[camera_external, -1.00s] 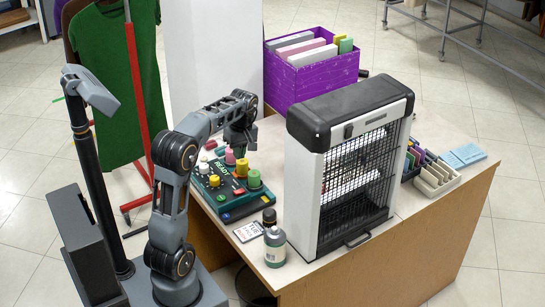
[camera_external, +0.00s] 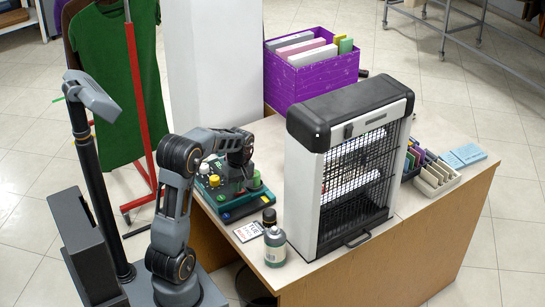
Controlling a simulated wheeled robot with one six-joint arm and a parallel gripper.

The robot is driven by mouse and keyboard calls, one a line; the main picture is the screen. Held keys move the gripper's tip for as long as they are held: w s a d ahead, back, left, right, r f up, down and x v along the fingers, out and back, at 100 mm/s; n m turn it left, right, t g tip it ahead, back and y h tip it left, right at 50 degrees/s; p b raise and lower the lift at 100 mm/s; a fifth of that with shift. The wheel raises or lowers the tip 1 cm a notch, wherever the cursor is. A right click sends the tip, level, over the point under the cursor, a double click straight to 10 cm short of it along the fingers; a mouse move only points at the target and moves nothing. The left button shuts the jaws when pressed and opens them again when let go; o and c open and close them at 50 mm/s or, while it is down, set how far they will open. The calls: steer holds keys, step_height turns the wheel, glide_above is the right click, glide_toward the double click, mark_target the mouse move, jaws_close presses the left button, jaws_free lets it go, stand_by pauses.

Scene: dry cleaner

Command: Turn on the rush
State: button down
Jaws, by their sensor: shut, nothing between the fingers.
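A dark green control panel (camera_external: 232,213) lies on the near left of the counter. It carries several coloured buttons: a white one (camera_external: 204,168), a yellow one (camera_external: 214,181) and a green one (camera_external: 254,181) show. My gripper (camera_external: 239,185) points down over the middle of the panel, close above it or touching it; I cannot tell which. It is shut and empty. My gripper and wrist hide the panel's middle and back, including the pink button. No label reading "rush" is legible, so I cannot tell which control that is.
A caged black-and-white appliance (camera_external: 350,160) stands right of the panel. A bottle (camera_external: 275,247) and a small card (camera_external: 249,232) are at the counter's front edge. A purple box (camera_external: 325,80) of folders is at the back. A green garment (camera_external: 115,80) hangs on the left.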

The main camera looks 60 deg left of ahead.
steer(key=shift+f, duration=0.2)
steer(key=shift+s+f, duration=0.15)
steer(key=shift+f, duration=0.1)
stand_by(0.3)
steer(key=shift+r, duration=0.1)
steer(key=shift+w+r+p, duration=0.15)
steer(key=shift+w+p, duration=0.15)
steer(key=shift+w, duration=0.55)
steer(key=shift+r, duration=0.15)
